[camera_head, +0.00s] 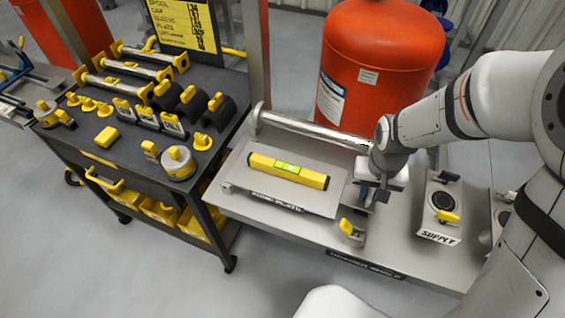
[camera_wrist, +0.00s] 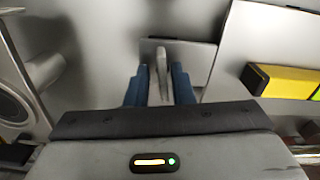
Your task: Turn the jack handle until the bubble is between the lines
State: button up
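A yellow level (camera_head: 288,170) with a bright green vial lies on the grey base plate (camera_head: 240,187). Its end also shows in the wrist view (camera_wrist: 282,80). The bubble's place between the lines is too small to read. My gripper (camera_head: 366,194) points down beside the plate's right end. In the wrist view its two blue fingers (camera_wrist: 160,88) stand apart on either side of a slim grey upright piece (camera_wrist: 162,66), which may be the jack handle. Narrow gaps seem to show beside it. A small yellow-tipped lever (camera_head: 347,228) stands in front of my gripper.
A box marked SUPPLY (camera_head: 438,235) with a round dial and yellow lever stands to the right. A silver pipe (camera_head: 310,131) runs behind the plate, before an orange tank (camera_head: 375,70). A black cart (camera_head: 120,150) with yellow-handled parts stands left.

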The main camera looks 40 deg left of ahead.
jog(key=shift+o, duration=0.8)
jog(key=shift+a, duration=0.1)
jog(key=shift+s+r+p, duration=0.1)
jog(key=shift+r+p, duration=2.5)
jog(key=shift+r, duration=0.9)
jog(key=m, duration=0.6)
jog(key=shift+r, duration=0.3)
jog(key=shift+m, duration=0.5)
